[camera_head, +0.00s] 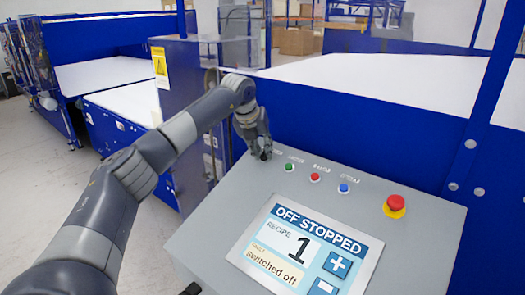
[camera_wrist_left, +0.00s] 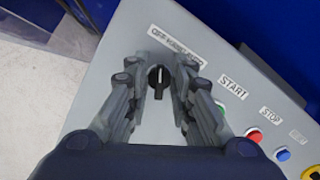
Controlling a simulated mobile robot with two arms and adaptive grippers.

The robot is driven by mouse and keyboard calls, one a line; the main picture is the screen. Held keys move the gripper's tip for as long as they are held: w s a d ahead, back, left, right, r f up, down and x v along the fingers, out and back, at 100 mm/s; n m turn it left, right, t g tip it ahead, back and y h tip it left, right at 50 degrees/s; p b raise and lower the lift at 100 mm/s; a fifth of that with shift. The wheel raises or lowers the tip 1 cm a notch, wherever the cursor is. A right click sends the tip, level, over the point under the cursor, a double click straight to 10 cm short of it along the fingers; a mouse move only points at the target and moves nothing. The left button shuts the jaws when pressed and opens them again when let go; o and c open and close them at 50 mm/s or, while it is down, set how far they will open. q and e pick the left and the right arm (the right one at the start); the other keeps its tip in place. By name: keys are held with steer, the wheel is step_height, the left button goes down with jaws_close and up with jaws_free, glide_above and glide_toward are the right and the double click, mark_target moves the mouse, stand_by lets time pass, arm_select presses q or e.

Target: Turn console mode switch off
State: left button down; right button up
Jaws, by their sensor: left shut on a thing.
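The console (camera_head: 232,205) is a grey slanted panel with a screen (camera_head: 305,250) that reads "OFF STOPPED", recipe 1 and "switched off". The mode switch (camera_wrist_left: 158,82) is a black rotary knob at the panel's upper left corner. In the left wrist view its pale pointer line runs roughly up and down the picture. My left gripper (camera_wrist_left: 159,66) is shut on the knob, one finger on each side. In the head view the left gripper (camera_head: 262,150) reaches down to that corner and mostly hides the knob. My right gripper is not in view.
To the right of the switch are a green button (camera_head: 289,167), a red button (camera_head: 315,177), a blue button (camera_head: 344,188) and a red emergency stop (camera_head: 395,204) on a yellow base. A blue machine frame (camera_head: 400,140) stands behind the console.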

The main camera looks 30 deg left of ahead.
arm_select(q)
steer(key=shift+a+r+n, duration=0.1)
steer(key=shift+r+n, duration=0.05)
steer(key=shift+n, duration=1.35)
steer(key=c, duration=1.8)
jaws_free()
steer(key=shift+o, duration=0.4)
steer(key=v, duration=1.1)
steer(key=shift+r, duration=0.4)
steer(key=shift+s, duration=0.1)
